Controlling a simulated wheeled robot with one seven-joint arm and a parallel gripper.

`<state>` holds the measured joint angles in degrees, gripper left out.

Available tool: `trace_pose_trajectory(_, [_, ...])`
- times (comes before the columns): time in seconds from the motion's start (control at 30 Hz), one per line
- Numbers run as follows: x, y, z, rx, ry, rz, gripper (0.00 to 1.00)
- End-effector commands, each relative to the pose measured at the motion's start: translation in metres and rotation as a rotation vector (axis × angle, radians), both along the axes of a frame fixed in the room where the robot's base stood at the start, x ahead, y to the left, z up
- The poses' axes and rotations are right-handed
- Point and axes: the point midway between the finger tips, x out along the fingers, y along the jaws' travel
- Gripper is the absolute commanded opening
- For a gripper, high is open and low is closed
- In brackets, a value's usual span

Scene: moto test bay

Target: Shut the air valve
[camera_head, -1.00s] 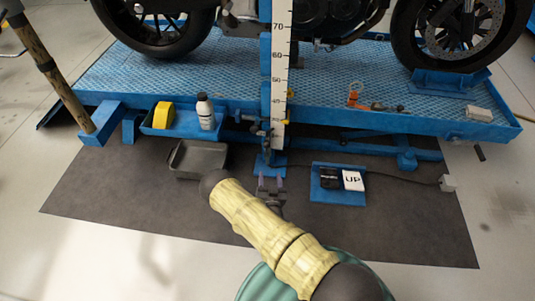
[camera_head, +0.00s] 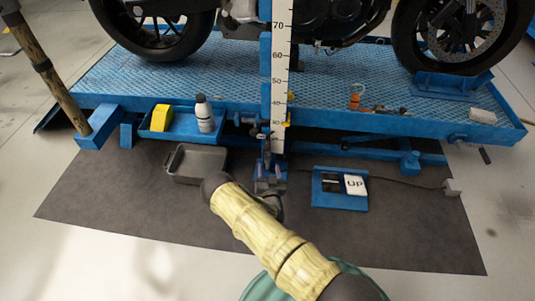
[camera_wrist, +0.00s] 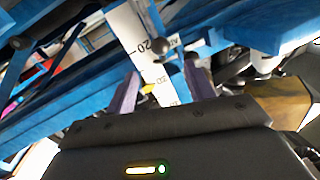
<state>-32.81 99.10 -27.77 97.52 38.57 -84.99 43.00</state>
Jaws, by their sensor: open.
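The knob appears between the two purple fingertips of my gripper (camera_wrist: 162,68), with no clear contact. In the head view my gripper (camera_head: 268,169) is low in front of the blue post (camera_head: 266,70) with the measuring scale (camera_head: 280,60). The fingers are apart and hold nothing. In the head view the valve is too small to make out surely, among dark parts at the post's foot.
The blue lift platform (camera_head: 210,75) carries a motorcycle (camera_head: 330,20). A blue tray (camera_head: 180,128) holds a yellow item and a bottle (camera_head: 204,113). A grey bin (camera_head: 197,165) stands left of my gripper, a blue pedal unit (camera_head: 340,200) right. The dark mat (camera_head: 110,195) is mostly clear.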

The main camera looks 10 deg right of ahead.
Motion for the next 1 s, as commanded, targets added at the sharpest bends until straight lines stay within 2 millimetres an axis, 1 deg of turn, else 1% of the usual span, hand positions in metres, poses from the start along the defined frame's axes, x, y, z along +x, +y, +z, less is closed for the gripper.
trace_pose_trajectory(0.03, [0.010,-0.001,-0.004,0.000,-0.003,0.000,0.53])
trace_pose_trajectory(0.1, [0.022,-0.002,-0.003,0.001,-0.003,0.001,0.53])
trace_pose_trajectory(0.4, [0.075,-0.008,-0.004,0.001,-0.004,0.002,0.53])
trace_pose_trajectory(0.5, [0.089,-0.010,-0.004,0.001,-0.002,0.002,0.53])
trace_pose_trajectory(0.6, [0.099,-0.011,-0.002,0.000,0.000,0.002,0.53])
trace_pose_trajectory(0.67, [0.102,-0.012,-0.001,-0.001,0.000,0.001,0.53])
trace_pose_trajectory(0.93, [0.103,-0.012,0.000,-0.001,0.001,0.000,0.53])
trace_pose_trajectory(0.97, [0.103,-0.012,0.000,-0.001,0.001,0.000,0.51])
trace_pose_trajectory(1.0, [0.103,-0.012,0.000,-0.001,0.001,0.000,0.44])
